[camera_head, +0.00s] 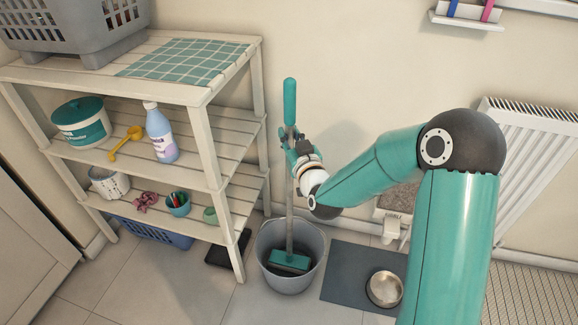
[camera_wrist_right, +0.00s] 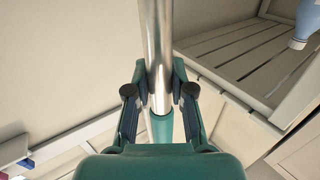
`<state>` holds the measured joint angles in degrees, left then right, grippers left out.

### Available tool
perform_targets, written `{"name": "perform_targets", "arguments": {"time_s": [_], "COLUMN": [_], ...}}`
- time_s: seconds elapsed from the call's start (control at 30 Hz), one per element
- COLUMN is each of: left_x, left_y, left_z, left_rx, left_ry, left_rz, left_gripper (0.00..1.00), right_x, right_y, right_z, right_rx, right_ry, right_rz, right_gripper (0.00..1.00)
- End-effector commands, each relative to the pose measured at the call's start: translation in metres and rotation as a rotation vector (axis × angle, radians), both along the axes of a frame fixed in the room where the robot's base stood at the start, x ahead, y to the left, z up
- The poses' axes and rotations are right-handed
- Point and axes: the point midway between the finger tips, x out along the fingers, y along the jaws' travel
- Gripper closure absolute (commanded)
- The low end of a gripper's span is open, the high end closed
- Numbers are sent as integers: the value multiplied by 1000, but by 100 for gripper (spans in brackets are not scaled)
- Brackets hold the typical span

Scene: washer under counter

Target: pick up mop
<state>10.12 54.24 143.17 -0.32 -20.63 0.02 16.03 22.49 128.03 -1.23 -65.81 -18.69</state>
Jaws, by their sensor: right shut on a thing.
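The mop (camera_head: 290,224) has a teal grip at the top, a silver pole and a teal head. It stands nearly upright in the head view, its head inside a grey bucket (camera_head: 268,242) on the floor. My right gripper (camera_head: 291,150) is shut around the pole just below the teal grip. In the right wrist view, the silver pole (camera_wrist_right: 159,50) runs between the fingers of my right gripper (camera_wrist_right: 160,98). I cannot tell whether the mop head touches the bucket bottom. My left gripper is not in view.
A slatted wooden shelf (camera_head: 215,150) stands left of the mop, holding a bottle (camera_head: 161,133), a tub (camera_head: 82,124) and a laundry basket (camera_head: 75,30). A grey mat (camera_head: 345,275) with a metal bowl (camera_head: 384,289) lies right of the bucket. A radiator (camera_head: 535,150) is on the right wall.

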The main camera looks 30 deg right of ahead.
Motion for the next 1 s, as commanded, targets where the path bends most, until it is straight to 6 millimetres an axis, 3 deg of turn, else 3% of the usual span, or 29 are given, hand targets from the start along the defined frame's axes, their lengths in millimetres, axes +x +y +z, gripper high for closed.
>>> {"name": "perform_targets", "arguments": {"time_s": [0.37,0.8,1.0], "left_x": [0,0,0], "left_y": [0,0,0], "left_z": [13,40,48], "left_rx": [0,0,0], "left_ry": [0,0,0], "left_rz": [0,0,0], "left_gripper": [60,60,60], "right_x": [1,0,1], "right_y": [0,0,0], "right_z": [48,157,188], "right_rx": [-4,-3,-3], "right_ry": [-13,-14,-11], "right_rz": [-1,0,-2], "right_gripper": [100,100,100]}}
